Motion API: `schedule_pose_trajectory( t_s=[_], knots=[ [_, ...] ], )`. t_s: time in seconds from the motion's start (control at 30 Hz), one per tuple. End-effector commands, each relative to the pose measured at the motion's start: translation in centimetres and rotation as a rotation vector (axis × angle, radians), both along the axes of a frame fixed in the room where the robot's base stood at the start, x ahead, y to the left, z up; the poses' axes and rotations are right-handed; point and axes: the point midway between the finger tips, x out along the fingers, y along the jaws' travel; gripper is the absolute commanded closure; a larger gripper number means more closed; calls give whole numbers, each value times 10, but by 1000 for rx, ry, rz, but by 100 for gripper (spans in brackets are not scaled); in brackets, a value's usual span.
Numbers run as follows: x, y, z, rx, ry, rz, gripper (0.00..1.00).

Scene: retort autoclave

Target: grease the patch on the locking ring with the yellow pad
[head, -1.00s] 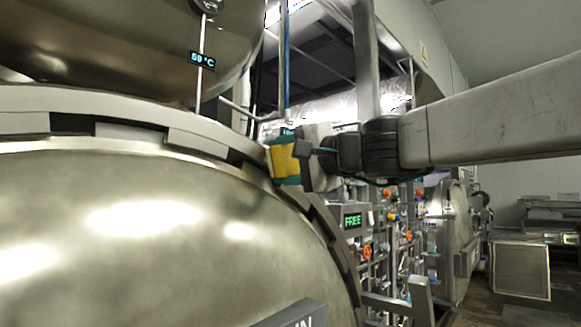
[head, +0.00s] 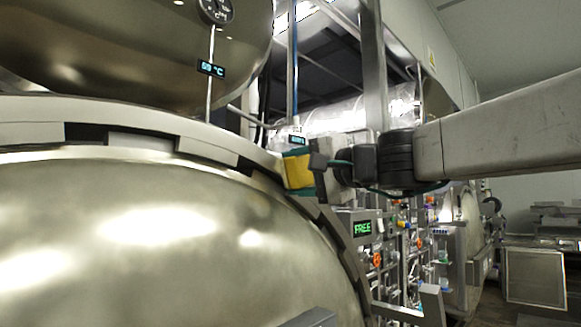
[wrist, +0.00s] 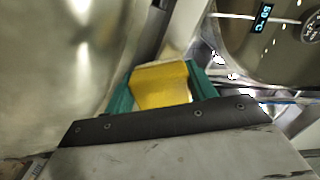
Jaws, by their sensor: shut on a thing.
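The yellow pad (head: 298,171) is held between the green fingers of my gripper (head: 300,172), at the upper right part of the locking ring (head: 150,140). In the wrist view the pad (wrist: 161,86) sits between the two green fingers, with its far edge close to the ring (wrist: 176,45). The pad looks to be at or touching the ring's edge; I cannot tell whether it presses on it. The patch is not visible, perhaps hidden behind the pad and gripper. The large domed metal door (head: 150,240) fills the space inside the ring.
A display reading FREE (head: 362,228) and a panel with valves and orange knobs (head: 377,258) stand below my gripper. A temperature display (head: 211,68) and a round gauge (head: 216,9) are above the ring. Pipes and a frame stand behind.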

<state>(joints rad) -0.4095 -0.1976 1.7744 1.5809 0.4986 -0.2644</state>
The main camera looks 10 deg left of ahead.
Motion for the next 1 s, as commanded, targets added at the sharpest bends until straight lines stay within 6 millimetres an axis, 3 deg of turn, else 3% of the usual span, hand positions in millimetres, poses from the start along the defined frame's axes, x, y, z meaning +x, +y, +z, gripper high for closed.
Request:
schedule_pose_trajectory(
  t_s=[1.0],
  knots=[
    [42, -30, -25, 0, 1, -1, 62]
  ],
)
